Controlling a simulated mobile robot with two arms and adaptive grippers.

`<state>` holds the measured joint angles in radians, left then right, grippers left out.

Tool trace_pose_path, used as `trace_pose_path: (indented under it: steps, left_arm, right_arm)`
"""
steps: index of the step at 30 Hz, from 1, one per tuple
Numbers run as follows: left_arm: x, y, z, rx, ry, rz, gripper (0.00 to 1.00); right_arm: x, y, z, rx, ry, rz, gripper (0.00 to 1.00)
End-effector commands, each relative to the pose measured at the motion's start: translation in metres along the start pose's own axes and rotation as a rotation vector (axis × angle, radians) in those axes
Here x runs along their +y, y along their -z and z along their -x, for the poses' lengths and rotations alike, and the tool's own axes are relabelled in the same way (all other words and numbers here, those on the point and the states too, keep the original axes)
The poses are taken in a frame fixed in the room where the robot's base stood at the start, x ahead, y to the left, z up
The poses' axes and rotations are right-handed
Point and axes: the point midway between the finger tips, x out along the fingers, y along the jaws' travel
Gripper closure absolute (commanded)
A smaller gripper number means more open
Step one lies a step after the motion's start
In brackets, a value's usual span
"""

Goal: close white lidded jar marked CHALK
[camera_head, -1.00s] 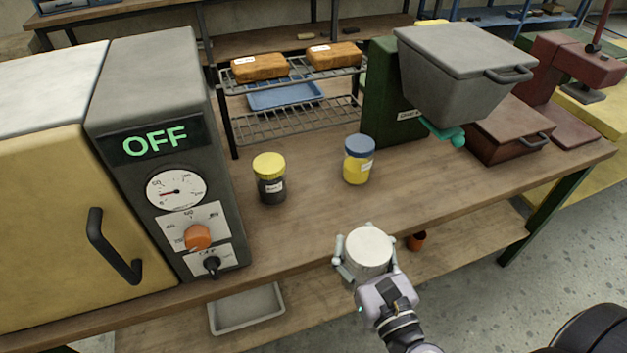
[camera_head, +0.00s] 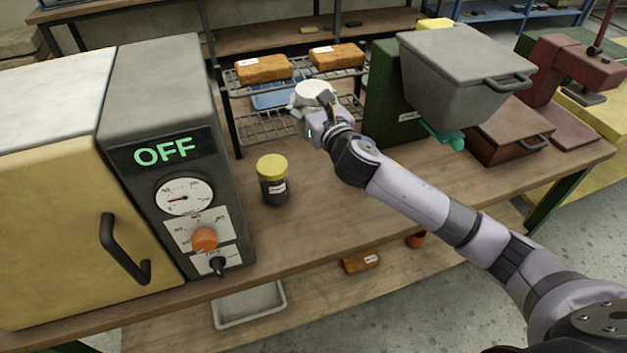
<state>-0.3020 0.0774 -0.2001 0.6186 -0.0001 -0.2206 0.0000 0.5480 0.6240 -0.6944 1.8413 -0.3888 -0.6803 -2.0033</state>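My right gripper (camera_head: 316,108), on the arm reaching in from the right, is shut around a white round piece (camera_head: 314,91). It holds it up in front of the wire rack. Only the pale top and part of the side of this piece show. I cannot tell whether it is only a lid or a whole jar, and no CHALK marking is readable. No separate white jar body is visible; my arm and gripper cover part of the bench. My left gripper is not in view.
A yellow-lidded dark jar (camera_head: 273,180) stands on the wooden bench (camera_head: 310,215) left of my arm. A grey oven panel (camera_head: 180,170) stands at left. The wire rack (camera_head: 262,130) holds two brown loaf-like blocks. A green stand with a grey hopper (camera_head: 462,75) is at right.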

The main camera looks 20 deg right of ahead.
Motion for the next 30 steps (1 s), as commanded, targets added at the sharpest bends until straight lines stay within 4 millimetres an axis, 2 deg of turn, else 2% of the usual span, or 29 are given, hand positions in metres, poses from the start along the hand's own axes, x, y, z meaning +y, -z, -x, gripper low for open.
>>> trace_pose_path:
  steps: [1,4,14,17,20,30]
  left_arm:
    - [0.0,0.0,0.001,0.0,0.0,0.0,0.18]
    - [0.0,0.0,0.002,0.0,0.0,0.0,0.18]
    - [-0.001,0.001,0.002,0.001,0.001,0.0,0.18]
    - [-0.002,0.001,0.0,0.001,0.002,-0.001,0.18]
    - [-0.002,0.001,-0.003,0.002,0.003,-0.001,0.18]
    - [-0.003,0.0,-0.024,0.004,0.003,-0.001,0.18]
  right_arm:
    - [-0.003,-0.011,-0.007,-0.006,0.002,0.002,1.0]
    - [-0.006,-0.019,-0.013,-0.005,0.002,0.002,1.0]
    - [-0.007,-0.021,-0.015,-0.004,0.003,0.0,1.0]
    - [-0.006,-0.014,-0.015,-0.003,0.003,-0.001,1.0]
    - [-0.006,0.005,-0.015,0.001,0.003,-0.003,1.0]
    - [-0.006,0.097,-0.015,0.0,0.005,-0.005,1.0]
